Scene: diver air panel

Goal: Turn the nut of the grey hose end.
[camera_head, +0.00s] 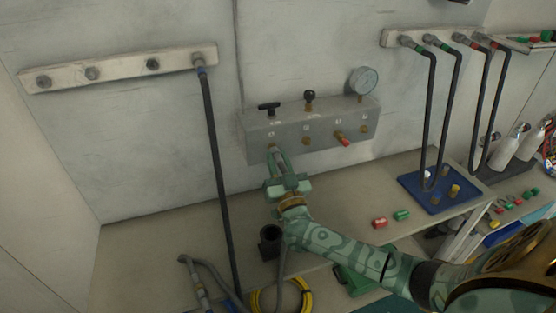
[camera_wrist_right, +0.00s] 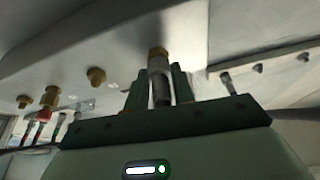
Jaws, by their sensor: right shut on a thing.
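My right gripper (camera_head: 274,155) is raised to the lower left of the grey air panel (camera_head: 290,124), at its first outlet. In the wrist view the right gripper's (camera_wrist_right: 159,82) two fingers stand on either side of the grey hose end (camera_wrist_right: 160,68) and are shut on it. The hose end points up at a brass outlet (camera_wrist_right: 157,51) and appears to meet it; how far the nut is threaded cannot be told. In the head view the gripper hides most of the hose end. My left gripper is in neither view.
The panel carries black knobs, a gauge (camera_head: 363,81) and a red-capped outlet (camera_head: 343,139). A black hose (camera_head: 216,160) hangs to the left. A dark cup (camera_head: 270,240) stands on the bench below my arm. A blue tray (camera_head: 440,201) is at right.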

